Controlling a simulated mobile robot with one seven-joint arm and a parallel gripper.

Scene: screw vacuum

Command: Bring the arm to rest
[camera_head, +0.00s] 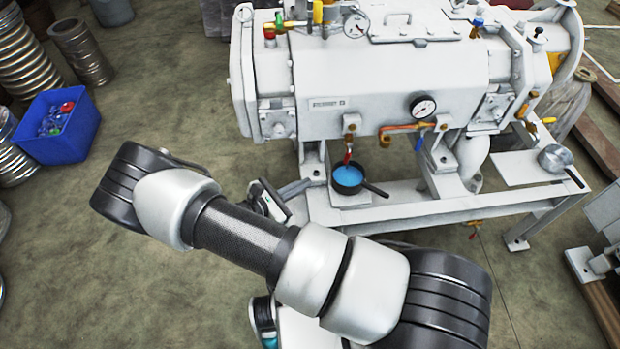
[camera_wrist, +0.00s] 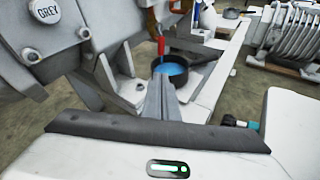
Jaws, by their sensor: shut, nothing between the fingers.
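My arm reaches across the lower part of the head view, bent at a dark elbow on the left. My gripper (camera_head: 306,183) shows partly behind the arm, beside the front of the white machine. In the wrist view its fingers (camera_wrist: 158,82) are together with nothing between them. They point toward a dark pan (camera_wrist: 190,74) of blue liquid, and I cannot tell the exact gap to it. The pan (camera_head: 348,179) stands on the machine's base ledge in the head view, below a red-handled valve (camera_head: 348,157).
The white vacuum machine (camera_head: 390,85), with a gauge (camera_head: 423,106), fills the upper middle. A metal pan (camera_head: 556,158) sits on its right shelf. A blue bin (camera_head: 58,127) and ribbed hoses (camera_head: 80,50) stand at left. The floor between bin and machine is clear.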

